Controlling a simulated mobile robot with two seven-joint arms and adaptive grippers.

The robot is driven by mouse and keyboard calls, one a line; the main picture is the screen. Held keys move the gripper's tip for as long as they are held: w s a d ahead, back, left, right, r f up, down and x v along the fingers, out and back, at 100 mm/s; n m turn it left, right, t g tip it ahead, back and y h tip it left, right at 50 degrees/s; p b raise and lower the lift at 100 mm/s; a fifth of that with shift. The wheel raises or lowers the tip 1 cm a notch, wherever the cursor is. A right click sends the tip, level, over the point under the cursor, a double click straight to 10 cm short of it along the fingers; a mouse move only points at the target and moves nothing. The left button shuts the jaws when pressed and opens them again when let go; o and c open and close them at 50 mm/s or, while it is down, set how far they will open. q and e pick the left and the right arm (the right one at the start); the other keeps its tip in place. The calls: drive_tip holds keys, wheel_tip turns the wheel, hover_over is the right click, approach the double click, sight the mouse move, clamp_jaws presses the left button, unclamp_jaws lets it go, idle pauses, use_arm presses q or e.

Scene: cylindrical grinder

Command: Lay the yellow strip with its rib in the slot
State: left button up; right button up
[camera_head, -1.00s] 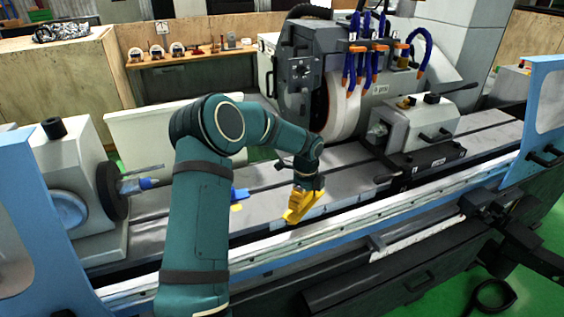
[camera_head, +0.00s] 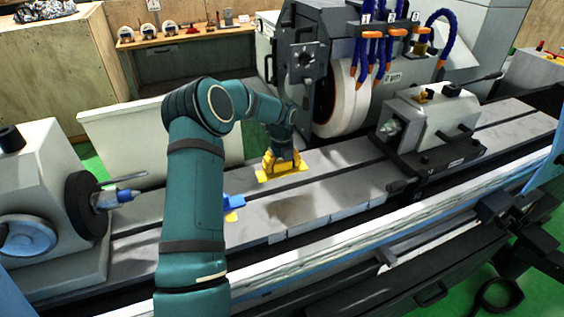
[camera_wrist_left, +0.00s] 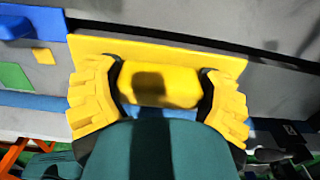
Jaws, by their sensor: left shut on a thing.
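The yellow strip (camera_wrist_left: 225,63) is a flat plate with a raised yellow block (camera_wrist_left: 160,86) on top. My left gripper (camera_head: 282,163) has yellow stepped fingers shut on that block from both sides. In the head view the strip (camera_head: 263,177) is low over the grey machine table, close along a dark slot (camera_head: 340,167). In the left wrist view a dark slot line (camera_wrist_left: 280,58) runs just beyond the strip's far edge. The rib is hidden beneath the strip, and I cannot tell whether the strip touches the table. My right gripper is not in view.
A blue block (camera_head: 234,202) lies on the table to the left. The grinding wheel (camera_head: 343,104) stands behind, the tailstock (camera_head: 430,115) to the right and the headstock (camera_head: 45,185) to the left. The table front is largely clear.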

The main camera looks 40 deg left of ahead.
use_arm(q)
drive_tip(key=shift+s+d+r, duration=0.15)
drive_tip(key=b, duration=0.3)
hover_over(282, 183)
drive_tip(key=s+d, duration=0.2)
drive_tip(key=shift+s+a+f, duration=0.1)
drive_tip(key=shift+f, duration=2.8)
drive_tip(key=shift+p, duration=0.3)
drive_tip(key=shift+f+b, duration=0.75)
drive_tip(key=shift+f, duration=0.5)
drive_tip(key=o, duration=1.1)
